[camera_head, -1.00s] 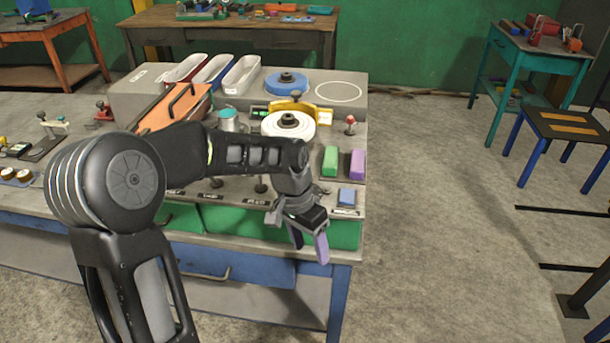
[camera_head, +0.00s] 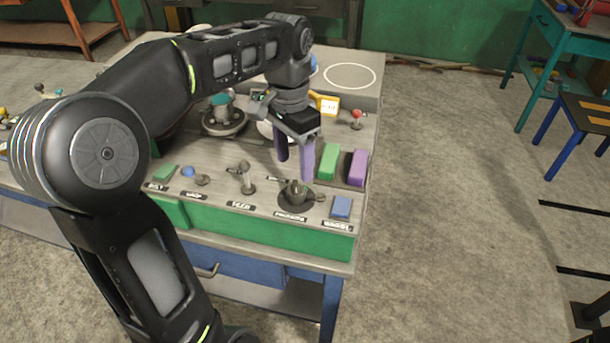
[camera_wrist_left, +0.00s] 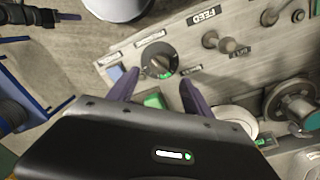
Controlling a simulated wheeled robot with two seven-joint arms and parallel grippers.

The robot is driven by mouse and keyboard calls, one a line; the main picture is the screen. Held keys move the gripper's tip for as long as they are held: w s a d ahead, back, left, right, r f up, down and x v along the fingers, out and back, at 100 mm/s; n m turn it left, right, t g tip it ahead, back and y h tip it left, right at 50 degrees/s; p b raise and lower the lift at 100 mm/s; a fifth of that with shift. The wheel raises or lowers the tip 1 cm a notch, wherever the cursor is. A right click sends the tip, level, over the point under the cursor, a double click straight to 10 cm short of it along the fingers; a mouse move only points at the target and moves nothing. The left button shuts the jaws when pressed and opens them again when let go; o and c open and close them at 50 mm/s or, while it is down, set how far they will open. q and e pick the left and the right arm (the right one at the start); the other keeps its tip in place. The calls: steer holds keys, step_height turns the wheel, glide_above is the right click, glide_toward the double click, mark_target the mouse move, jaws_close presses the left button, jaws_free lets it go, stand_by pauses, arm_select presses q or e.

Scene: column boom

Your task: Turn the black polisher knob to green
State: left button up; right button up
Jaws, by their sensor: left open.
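The black polisher knob (camera_head: 296,194) sits on a dark round base on the sloped front panel of the bench, above a black label. It also shows in the left wrist view (camera_wrist_left: 156,60), where a green mark is on the dial's edge near the fingers. My left gripper (camera_head: 294,166) is open and empty, its two purple fingers pointing down just above and behind the knob. In the left wrist view the fingertips (camera_wrist_left: 158,80) stand on either side of the knob, apart from it. My right gripper is not in view.
A blue block (camera_head: 341,207) sits right of the knob, and a lever (camera_head: 246,178) left of it. Green (camera_head: 327,161) and purple (camera_head: 358,167) blocks stand behind right. A red-topped lever (camera_head: 357,118) stands farther back.

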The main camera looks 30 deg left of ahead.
mark_target(295, 186)
arm_select(q)
steer(key=shift+s+r, duration=0.1)
steer(key=shift+s, duration=0.25)
steer(key=shift+w+f, duration=0.15)
steer(key=shift+f, duration=0.35)
steer(key=f, duration=0.3)
steer(key=f+p, duration=0.1)
steer(key=f, duration=0.3)
steer(key=shift+d, duration=0.2)
steer(key=shift+c, duration=0.2)
steer(key=shift+r, duration=0.1)
jaws_close()
